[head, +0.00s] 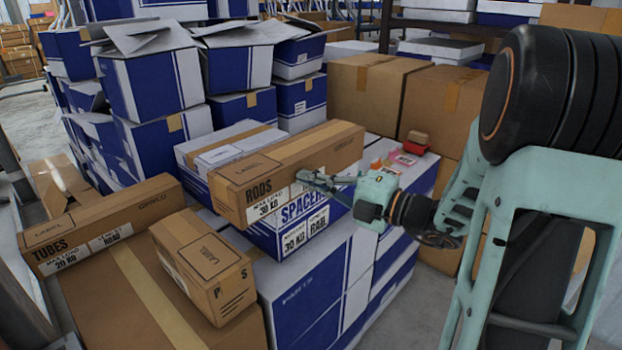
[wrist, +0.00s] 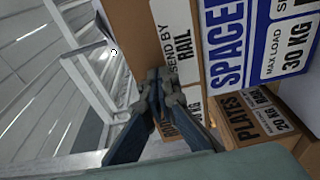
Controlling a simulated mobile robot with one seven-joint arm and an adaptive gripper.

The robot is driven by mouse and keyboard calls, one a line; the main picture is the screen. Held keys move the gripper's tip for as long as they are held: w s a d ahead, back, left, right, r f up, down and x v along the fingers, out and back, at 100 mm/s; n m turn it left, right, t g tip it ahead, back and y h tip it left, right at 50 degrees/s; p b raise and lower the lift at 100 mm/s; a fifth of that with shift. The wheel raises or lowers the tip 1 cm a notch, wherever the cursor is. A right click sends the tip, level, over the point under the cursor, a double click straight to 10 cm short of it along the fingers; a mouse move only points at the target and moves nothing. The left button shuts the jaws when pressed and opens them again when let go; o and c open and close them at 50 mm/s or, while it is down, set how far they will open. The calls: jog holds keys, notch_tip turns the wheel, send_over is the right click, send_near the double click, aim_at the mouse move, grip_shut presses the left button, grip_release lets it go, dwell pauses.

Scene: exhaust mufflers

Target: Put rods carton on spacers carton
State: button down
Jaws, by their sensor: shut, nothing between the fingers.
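The rods carton (head: 262,182) is a long brown box with a tape strip and a RODS label. It lies on top of the blue and white spacers carton (head: 305,228), its left end reaching out past it. My gripper (head: 308,177) is at the front face of the rods carton, right of its label; its fingers look shut and empty. In the wrist view the shut fingers (wrist: 160,76) are close to a brown face with a SEND BY RAIL label, seemingly the rods carton (wrist: 174,32). The spacers carton (wrist: 240,35) is beside it. Whether the fingers touch is unclear.
A brown tubes carton (head: 100,222) and a small brown carton (head: 202,265), seemingly the plates carton (wrist: 245,115), lie at the left on a larger taped box (head: 150,310). Blue and white boxes (head: 150,80) are stacked behind. Small red and pink items (head: 405,155) lie right of the rods carton.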

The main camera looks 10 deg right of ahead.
aim_at(313, 168)
jog(key=w+p, duration=0.2)
jog(key=w, duration=0.1)
jog(key=w+p, duration=0.1)
jog(key=shift+w+r+p, duration=0.25)
jog(key=shift+w+p, duration=0.1)
jog(key=shift+w, duration=0.05)
jog(key=shift+w+f+p, duration=0.2)
jog(key=shift+w+p, duration=0.1)
jog(key=shift+w, duration=0.45)
